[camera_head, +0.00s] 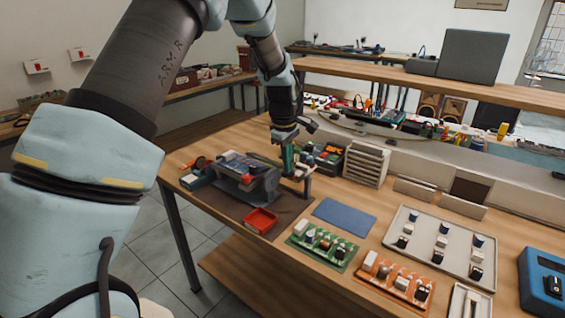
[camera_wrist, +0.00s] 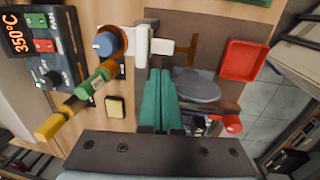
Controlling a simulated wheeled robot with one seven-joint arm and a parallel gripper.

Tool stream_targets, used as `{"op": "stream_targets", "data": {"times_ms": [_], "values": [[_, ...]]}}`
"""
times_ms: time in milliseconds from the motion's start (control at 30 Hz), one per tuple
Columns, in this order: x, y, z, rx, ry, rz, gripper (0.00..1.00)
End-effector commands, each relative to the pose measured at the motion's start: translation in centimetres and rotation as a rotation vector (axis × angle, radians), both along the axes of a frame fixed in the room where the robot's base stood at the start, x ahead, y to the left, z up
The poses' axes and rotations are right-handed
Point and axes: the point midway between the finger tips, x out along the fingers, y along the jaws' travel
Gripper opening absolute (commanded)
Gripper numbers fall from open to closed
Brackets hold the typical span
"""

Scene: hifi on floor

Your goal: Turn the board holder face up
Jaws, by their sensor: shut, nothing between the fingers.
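A grey board holder (camera_head: 262,188) stands on the dark mat at the left part of the workbench. Which way its face points is hard to tell. In the wrist view, a grey rounded plate (camera_wrist: 196,86) and a red knob (camera_wrist: 232,123), apparently parts of it, show right of my fingers. My gripper (camera_head: 289,168) points down at the holder's right side in the head view. In the wrist view its green fingers (camera_wrist: 160,98) are together with nothing between them. Whether they touch the holder cannot be told.
A red tray (camera_head: 261,221) lies on the mat in front of the holder. A soldering station (camera_wrist: 40,45) and a tool stand with a blue knob (camera_wrist: 106,43) are close to my gripper. Green (camera_head: 322,243) and orange (camera_head: 393,282) boards and a blue mat (camera_head: 344,215) lie to the right.

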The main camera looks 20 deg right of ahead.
Motion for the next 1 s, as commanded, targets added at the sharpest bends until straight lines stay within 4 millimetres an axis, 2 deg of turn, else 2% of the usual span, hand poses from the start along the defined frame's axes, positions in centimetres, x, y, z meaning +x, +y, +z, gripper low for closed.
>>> {"op": "stream_targets", "data": {"times_ms": [1000], "values": [[0.13,-0.31,-0.69,0.002,0.002,0.001,0.0]]}}
